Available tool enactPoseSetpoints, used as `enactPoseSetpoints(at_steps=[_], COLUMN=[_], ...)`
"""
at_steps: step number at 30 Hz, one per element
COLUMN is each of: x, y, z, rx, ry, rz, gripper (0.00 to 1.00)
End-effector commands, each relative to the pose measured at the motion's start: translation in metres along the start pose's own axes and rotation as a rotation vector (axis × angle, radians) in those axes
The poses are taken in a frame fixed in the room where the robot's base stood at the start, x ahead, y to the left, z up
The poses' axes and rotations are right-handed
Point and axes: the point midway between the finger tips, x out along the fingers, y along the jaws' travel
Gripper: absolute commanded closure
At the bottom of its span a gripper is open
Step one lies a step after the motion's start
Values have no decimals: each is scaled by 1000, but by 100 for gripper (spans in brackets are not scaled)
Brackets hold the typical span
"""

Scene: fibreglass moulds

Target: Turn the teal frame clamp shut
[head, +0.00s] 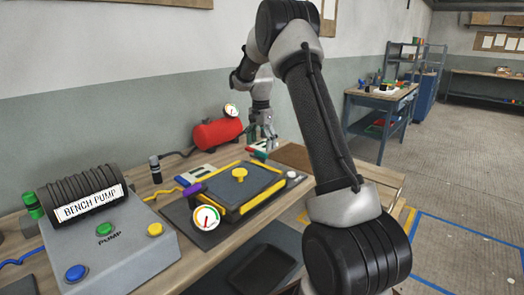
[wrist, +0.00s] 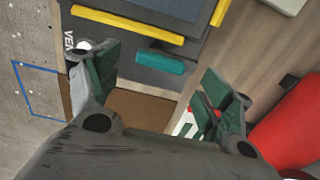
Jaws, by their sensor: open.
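The teal frame clamp (wrist: 162,62) is a short teal bar in the wrist view. It lies at the edge of the dark mould frame, roughly parallel to a yellow strip (wrist: 125,24). My gripper (wrist: 161,80) is open, with one green-padded finger to the left of the clamp and one to the right. Nothing is between the fingers, and I cannot tell the height gap. In the head view my gripper (head: 262,142) is over the far end of the yellow-edged mould (head: 240,185); the teal clamp is not clearly seen there.
A red tank (head: 217,133) stands behind the mould and shows close on the right in the wrist view (wrist: 292,125). A purple clamp (head: 192,189) and a gauge (head: 206,217) are at the mould's near left. The bench pump (head: 105,245) fills the front left. Brown board lies beyond the mould.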

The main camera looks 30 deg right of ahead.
Motion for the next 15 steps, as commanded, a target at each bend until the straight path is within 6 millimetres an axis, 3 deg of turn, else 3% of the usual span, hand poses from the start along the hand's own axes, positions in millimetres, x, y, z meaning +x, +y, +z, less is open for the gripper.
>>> enactPoseSetpoints(at_steps=[6,15], x=[28,33], y=[0,0], z=[0,0], rx=[-1,-2], ry=[0,0], rz=[1,0], gripper=[20,20])
